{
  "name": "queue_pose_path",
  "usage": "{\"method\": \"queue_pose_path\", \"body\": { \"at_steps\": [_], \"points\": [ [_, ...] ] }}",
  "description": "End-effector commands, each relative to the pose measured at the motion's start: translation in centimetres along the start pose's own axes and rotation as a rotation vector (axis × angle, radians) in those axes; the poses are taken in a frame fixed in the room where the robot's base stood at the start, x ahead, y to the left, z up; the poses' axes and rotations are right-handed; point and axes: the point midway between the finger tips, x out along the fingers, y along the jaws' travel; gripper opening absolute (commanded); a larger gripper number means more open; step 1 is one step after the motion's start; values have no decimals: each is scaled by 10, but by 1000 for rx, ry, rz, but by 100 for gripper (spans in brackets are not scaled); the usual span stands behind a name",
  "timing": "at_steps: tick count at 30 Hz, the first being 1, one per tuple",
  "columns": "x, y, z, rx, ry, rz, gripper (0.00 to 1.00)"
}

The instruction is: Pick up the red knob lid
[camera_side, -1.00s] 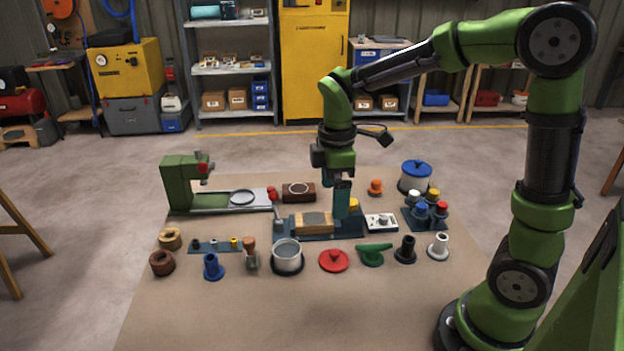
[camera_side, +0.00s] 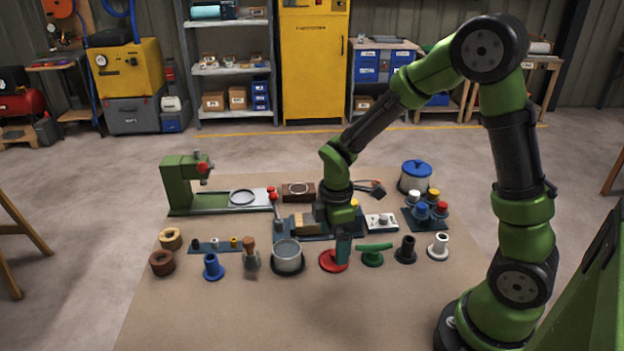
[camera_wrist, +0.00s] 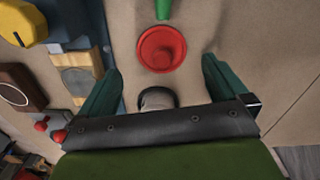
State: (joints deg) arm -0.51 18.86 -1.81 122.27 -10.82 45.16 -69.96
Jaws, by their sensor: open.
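The red knob lid (camera_side: 326,266) lies flat on the mat, between the metal pot (camera_side: 288,258) and a green-handled part (camera_side: 372,256). Nothing is held. I cannot tell whether the fingertips touch the lid.
A dark fixture with a wooden block (camera_side: 312,220) stands behind the lid. A black flanged part (camera_side: 406,250) and a white one (camera_side: 438,246) stand to the right. A wooden-handled tool (camera_side: 250,254) is left of the pot. The mat in front (camera_side: 300,310) is clear.

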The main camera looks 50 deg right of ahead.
Motion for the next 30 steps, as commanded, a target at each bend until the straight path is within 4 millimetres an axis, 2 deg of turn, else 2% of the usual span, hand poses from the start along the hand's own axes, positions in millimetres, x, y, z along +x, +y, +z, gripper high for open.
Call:
{"method": "queue_pose_path", "body": {
  "at_steps": [3, 7, 11, 17, 27, 30],
  "points": [
    [20, -4, 3, 0, -4, -6, 100],
    [37, -3, 4, 0, -3, -4, 100],
    [44, -3, 3, 0, -1, -1, 100],
    [44, -2, 3, 1, 0, 0, 100],
    [44, -2, 3, 0, 0, 0, 48],
    [44, -2, 3, 0, 0, 0, 46]
  ]
}}
